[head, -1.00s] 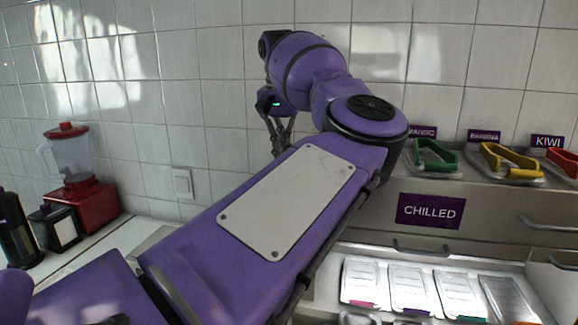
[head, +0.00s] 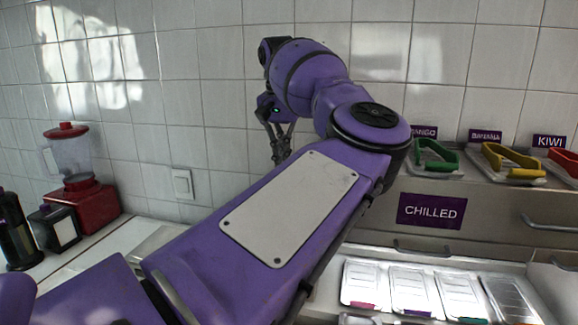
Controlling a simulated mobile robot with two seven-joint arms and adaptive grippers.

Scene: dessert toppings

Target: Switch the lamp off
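A white wall switch (head: 182,184) sits on the tiled wall, left of centre. No lamp shows in the head view. One gripper (head: 281,158) hangs from the raised purple arm, its dark fingers pointing down in front of the tiles, to the right of the switch and apart from it. The arm comes in from the lower left, so I take it as my left. Its fingers look slightly apart, but the tips are partly behind the forearm. My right gripper is not in view.
A red blender (head: 84,200) and dark containers (head: 54,230) stand on the left counter. Lidded trays (head: 412,290) lie below.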

